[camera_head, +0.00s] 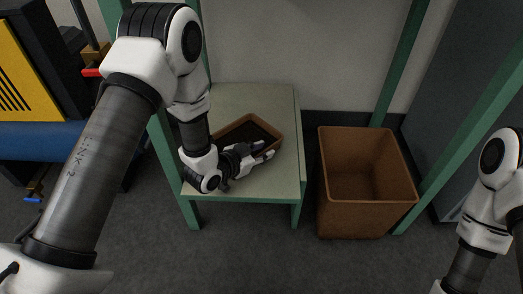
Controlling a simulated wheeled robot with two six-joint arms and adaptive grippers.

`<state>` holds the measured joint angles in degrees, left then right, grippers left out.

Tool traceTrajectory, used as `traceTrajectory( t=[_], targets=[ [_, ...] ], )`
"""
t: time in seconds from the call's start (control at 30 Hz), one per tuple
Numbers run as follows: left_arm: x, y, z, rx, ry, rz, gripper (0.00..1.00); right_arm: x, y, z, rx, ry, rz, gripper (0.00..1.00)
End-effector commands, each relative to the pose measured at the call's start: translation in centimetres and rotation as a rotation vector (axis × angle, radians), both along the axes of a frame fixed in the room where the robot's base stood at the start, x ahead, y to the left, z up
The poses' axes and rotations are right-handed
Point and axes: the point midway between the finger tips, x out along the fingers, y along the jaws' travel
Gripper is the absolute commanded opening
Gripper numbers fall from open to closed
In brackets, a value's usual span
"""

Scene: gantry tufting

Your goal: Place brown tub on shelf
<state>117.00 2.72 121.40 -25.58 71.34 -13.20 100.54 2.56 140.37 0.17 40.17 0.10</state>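A small brown tub (236,123) with a dark inside sits on the pale shelf (232,97) of a green-framed stand. My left gripper (267,150) is low over the front part of the shelf, at the tub's near side. Its fingers point right and look spread, with nothing seen between them. The gripper hides part of the tub's near wall, and I cannot tell whether they touch. My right arm shows at the right edge; its gripper is out of view.
A larger, empty brown bin (366,212) stands on the floor right of the shelf. Green posts (400,60) rise around it. A yellow and blue machine (28,75) stands at the left. The front right part of the shelf is clear.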

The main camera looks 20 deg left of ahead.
Motion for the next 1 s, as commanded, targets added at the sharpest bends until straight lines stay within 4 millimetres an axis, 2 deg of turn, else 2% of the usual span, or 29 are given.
traceTrajectory(
  t=[0.27,0.33,0.47,0.73,0.83,1.0],
  targets=[
    [0.0,0.0,0.4,0.000,-0.001,0.000,0.31,0.0,0.0,0.2,0.000,0.000,0.000,0.00],
    [-0.5,0.3,0.7,-0.001,0.003,0.002,0.31,0.0,0.0,0.6,0.000,0.001,0.001,0.00],
    [-2.7,1.3,2.0,-0.003,0.005,0.004,0.31,-0.1,0.0,2.0,0.000,0.002,0.003,0.00],
    [-8.4,3.9,4.5,-0.004,0.004,0.005,0.31,-0.2,0.1,4.8,0.001,0.006,0.009,0.00],
    [-9.7,4.4,4.8,-0.003,0.003,0.003,0.31,-0.2,0.1,5.2,0.001,0.006,0.009,0.00],
    [-10.2,4.6,4.8,-0.001,-0.001,0.001,0.31,-0.2,0.1,5.2,0.001,0.006,0.009,0.00]
  ],
)
